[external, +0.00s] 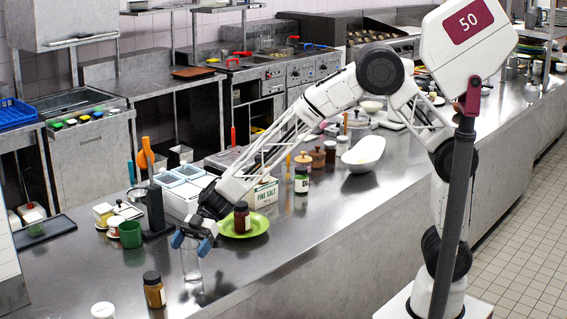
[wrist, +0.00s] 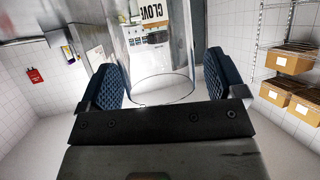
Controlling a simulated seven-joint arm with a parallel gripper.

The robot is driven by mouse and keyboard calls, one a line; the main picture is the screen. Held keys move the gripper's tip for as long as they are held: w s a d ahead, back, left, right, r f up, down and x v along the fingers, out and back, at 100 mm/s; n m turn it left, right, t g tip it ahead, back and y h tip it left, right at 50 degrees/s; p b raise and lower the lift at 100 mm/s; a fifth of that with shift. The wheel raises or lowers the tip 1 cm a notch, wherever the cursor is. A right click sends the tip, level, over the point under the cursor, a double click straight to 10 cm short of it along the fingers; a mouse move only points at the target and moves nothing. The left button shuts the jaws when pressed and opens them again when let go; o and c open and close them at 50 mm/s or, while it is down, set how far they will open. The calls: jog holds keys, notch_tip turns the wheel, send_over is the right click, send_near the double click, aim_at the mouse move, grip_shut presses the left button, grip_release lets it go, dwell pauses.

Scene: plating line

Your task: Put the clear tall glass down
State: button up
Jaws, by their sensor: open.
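The clear tall glass (external: 191,264) stands upright on the steel counter, as far as the external view shows. My gripper (external: 192,243) is directly over it, with the blue-padded fingers at the height of its rim. In the wrist view my gripper (wrist: 162,84) has its two fingers wide apart. The glass's thin round outline (wrist: 162,101) shows between them. I cannot tell whether either pad touches the glass.
A brown jar with a dark lid (external: 154,290) stands close to the glass, lower left. A white-lidded jar (external: 103,311) is at the bottom edge. A green plate (external: 258,219) with a dark jar (external: 241,217) and a green mug (external: 130,234) are behind. Bare counter lies right of the glass.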

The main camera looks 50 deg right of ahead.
jog(key=shift+r, duration=0.15)
jog(key=v, duration=1.2)
dwell(1.0)
